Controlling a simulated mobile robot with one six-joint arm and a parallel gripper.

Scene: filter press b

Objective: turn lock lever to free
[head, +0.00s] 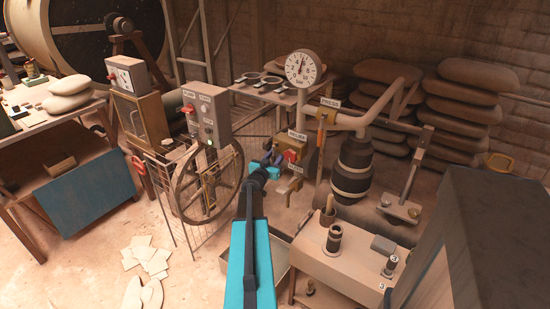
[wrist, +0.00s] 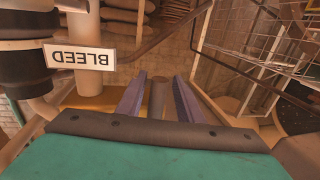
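I cannot tell for certain which part is the lock lever. In the head view, a yellow box with a red knob (head: 291,156) sits under the gauge, with a small label (head: 297,135) above it that is too small to read. My gripper (head: 272,155) is just left of the yellow box. In the wrist view, my gripper's two purple fingers (wrist: 159,97) stand apart. A brownish rod-like part (wrist: 158,96) shows between them; I cannot tell whether they touch it.
A BLEED sign (wrist: 81,57) is close at the left of the wrist view. A large handwheel (head: 205,183) and wire guard stand left of my arm. A bench (head: 345,270) with small parts is at front right. Loose sheets (head: 146,257) lie on the floor.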

